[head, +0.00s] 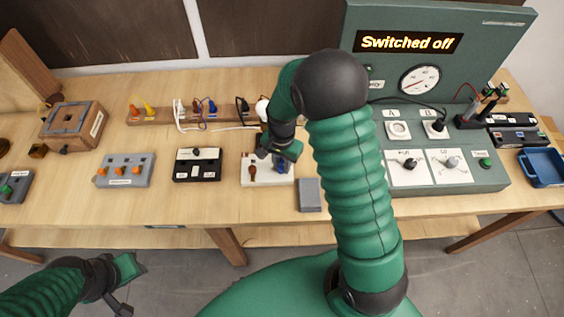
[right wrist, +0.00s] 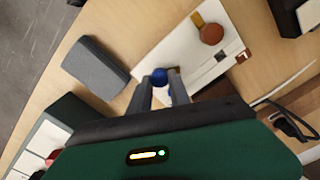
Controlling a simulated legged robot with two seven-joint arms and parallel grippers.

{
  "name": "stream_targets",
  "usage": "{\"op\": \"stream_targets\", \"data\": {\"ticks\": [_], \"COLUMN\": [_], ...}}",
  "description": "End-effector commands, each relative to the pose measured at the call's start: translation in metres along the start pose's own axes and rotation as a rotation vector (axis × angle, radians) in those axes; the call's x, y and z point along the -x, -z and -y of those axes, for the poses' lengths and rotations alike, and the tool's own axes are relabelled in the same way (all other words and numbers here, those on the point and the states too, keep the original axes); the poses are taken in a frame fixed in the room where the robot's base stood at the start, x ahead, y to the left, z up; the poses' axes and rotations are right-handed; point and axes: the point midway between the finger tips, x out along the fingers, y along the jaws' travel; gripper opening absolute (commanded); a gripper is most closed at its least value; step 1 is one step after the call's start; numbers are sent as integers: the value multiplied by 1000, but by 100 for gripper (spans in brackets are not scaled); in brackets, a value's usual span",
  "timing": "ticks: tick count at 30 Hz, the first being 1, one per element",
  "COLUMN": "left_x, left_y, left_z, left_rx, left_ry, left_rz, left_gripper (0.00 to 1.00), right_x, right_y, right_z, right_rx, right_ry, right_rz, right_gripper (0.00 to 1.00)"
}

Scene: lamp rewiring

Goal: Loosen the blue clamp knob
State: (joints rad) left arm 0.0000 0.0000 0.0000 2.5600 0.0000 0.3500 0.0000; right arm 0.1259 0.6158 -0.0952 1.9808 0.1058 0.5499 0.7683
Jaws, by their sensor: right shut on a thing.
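A white block (head: 262,180) stands on the table, with a brown knob (head: 252,172) on its left and the blue clamp knob (head: 281,168) on its right. My right gripper (head: 279,162) is over the right side of the block and partly hides the blue knob. In the right wrist view, the blue knob (right wrist: 159,76) sits between the two grey fingertips, which are shut on it, and the brown knob (right wrist: 211,34) is beside it on the white block (right wrist: 190,48).
A grey block (head: 309,195) lies just right of the white block. A black terminal box (head: 197,165) and a grey box with orange levers (head: 124,171) stand to the left. A green test panel (head: 450,185) reading "Switched off" stands at the right.

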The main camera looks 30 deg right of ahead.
Motion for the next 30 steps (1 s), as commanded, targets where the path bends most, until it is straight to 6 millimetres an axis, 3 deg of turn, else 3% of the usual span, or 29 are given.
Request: {"op": "stream_targets", "data": {"ticks": [30], "left_x": [25], "left_y": [6], "left_z": [0], "left_rx": [0], "left_ry": [0], "left_rz": [0], "left_gripper": [36], "right_x": [3], "right_y": [0], "right_z": [3], "right_rx": [962], "right_ry": [3], "right_rz": [-6], "right_gripper": [0]}}
